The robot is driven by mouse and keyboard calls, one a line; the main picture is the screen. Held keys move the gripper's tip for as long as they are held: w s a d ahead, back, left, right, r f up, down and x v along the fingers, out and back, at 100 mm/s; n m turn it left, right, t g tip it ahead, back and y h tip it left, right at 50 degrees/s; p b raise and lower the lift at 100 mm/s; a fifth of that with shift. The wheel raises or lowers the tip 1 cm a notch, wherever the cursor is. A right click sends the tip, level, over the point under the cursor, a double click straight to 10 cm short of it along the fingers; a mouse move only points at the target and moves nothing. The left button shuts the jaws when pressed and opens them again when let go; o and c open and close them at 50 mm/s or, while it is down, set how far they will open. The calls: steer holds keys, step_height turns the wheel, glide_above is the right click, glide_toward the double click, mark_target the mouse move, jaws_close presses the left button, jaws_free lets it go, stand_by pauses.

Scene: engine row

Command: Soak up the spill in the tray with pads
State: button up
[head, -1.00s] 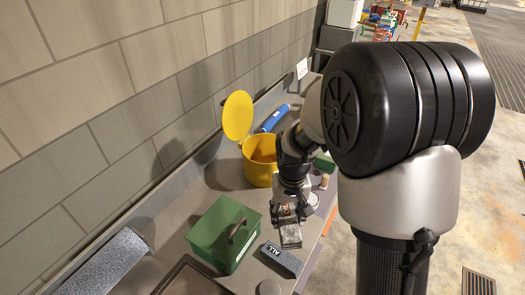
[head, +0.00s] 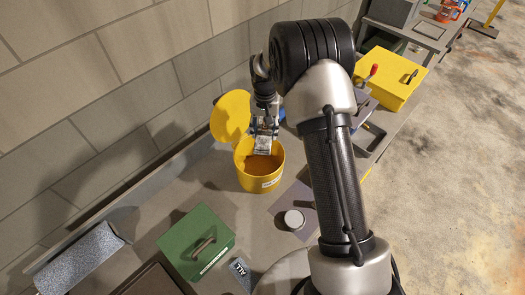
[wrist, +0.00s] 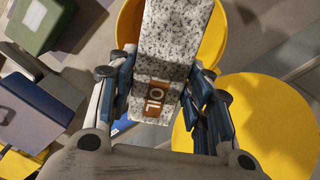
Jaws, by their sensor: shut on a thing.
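My gripper (head: 264,128) is shut on a speckled grey-white pad (head: 262,147). In the wrist view the pad (wrist: 176,38) sits between my fingers (wrist: 163,98) and bears an orange OIL label. The pad is at the mouth of a yellow bin (head: 260,180); I cannot tell whether its end is below the rim. The bin's round yellow lid (head: 231,116) stands open behind it, and also shows in the wrist view (wrist: 262,130). A dark-rimmed tray (head: 152,281) is cut off at the bottom left of the head view. Any spill in it is out of view.
A green box (head: 196,240) with a handle and a dark block marked ALL (head: 241,271) stand near the tray. A speckled grey roll (head: 78,258) lies at left. A small pale-topped cylinder (head: 294,220) stands right of the bin. A yellow box (head: 390,78) is further back.

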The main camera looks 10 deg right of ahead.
steer(key=shift+w+f, duration=0.2)
step_height(320, 180, down, 6)
steer(key=b, duration=0.3)
steer(key=shift+r, duration=0.2)
steer(key=o, duration=1.1)
step_height(320, 180, up, 12)
steer(key=shift+r, duration=0.1)
steer(key=shift+s, duration=0.15)
